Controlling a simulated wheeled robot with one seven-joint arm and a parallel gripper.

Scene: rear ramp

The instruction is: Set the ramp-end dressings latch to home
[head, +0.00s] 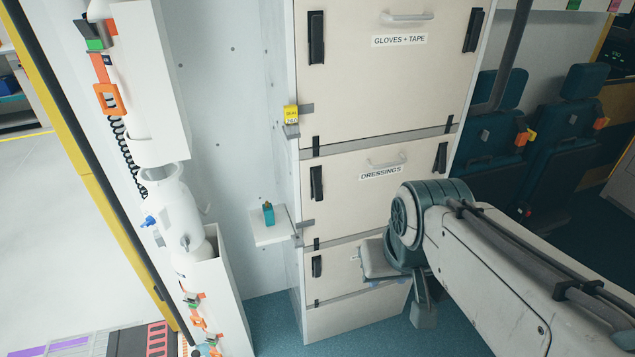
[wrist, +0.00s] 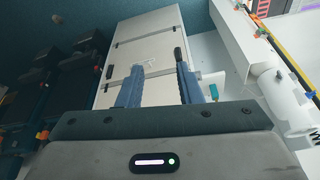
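The dressings panel (head: 345,215) is a pale cabinet front labelled DRESSINGS, with a small handle (head: 386,162) at its top. It has a black latch at each side, a left one (head: 316,183) and a right one (head: 440,157). The left latch, on the side of the open doorway, stands about upright along the panel edge. My arm hides part of the panel's lower right. In the wrist view my gripper (wrist: 159,80) is open and empty, its two blue fingers apart. The cabinet (wrist: 135,45) lies beyond the fingertips, with black latches in view; I cannot tell which is the dressings one.
A gloves and tape panel (head: 385,85) is above, another panel (head: 340,280) below. A small shelf (head: 268,232) with a teal bottle (head: 268,213) juts out left of the cabinet. A white wall unit (head: 150,80) stands further left. Dark folding seats (head: 495,125) are at right.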

